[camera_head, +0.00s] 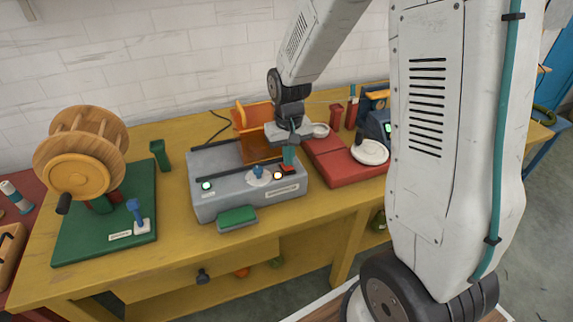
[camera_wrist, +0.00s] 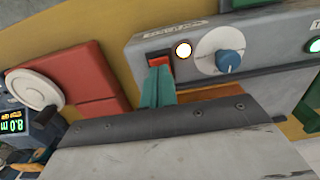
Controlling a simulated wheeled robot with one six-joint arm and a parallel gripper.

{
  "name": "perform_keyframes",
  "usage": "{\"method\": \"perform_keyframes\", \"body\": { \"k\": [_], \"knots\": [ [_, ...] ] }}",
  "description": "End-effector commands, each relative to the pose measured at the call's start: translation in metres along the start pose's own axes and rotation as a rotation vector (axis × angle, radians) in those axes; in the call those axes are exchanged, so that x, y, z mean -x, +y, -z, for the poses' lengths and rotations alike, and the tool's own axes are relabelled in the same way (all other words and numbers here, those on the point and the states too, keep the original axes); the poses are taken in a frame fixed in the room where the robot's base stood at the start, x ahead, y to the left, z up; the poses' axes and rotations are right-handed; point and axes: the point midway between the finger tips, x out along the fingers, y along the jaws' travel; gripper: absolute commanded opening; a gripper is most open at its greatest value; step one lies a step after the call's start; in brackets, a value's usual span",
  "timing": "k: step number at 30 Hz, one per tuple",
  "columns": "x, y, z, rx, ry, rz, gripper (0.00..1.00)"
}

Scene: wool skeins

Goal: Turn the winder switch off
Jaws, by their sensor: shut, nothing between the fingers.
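The winder is a grey box (camera_head: 235,193) on the yellow table, and its front panel (camera_wrist: 285,32) fills the upper right of the wrist view. Its red rocker switch (camera_wrist: 159,61) sits beside a lit, warm-white lamp (camera_wrist: 182,50) and a blue knob (camera_wrist: 229,62). The switch (camera_head: 288,169) also shows in the head view at the panel's right end. My gripper (camera_wrist: 158,84) is shut and empty, its teal fingertips at the switch's lower edge. I cannot tell whether they touch it. The fingertips hide part of the switch.
A red mat (camera_head: 345,168) with a white round dish (camera_head: 370,152) lies right of the winder. A green board (camera_head: 100,235) with a wooden spool (camera_head: 80,175) stands left. A green pad (camera_head: 237,217) juts from the winder's front. An orange frame (camera_head: 255,120) stands behind.

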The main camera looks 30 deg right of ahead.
Motion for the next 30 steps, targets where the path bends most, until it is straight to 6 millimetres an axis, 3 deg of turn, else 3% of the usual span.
{"method": "perform_keyframes", "body": {
  "k": [30],
  "knots": [
    [-0.015,0.0,0.0,0.0,0.0,0.0,0.0]
  ]
}}
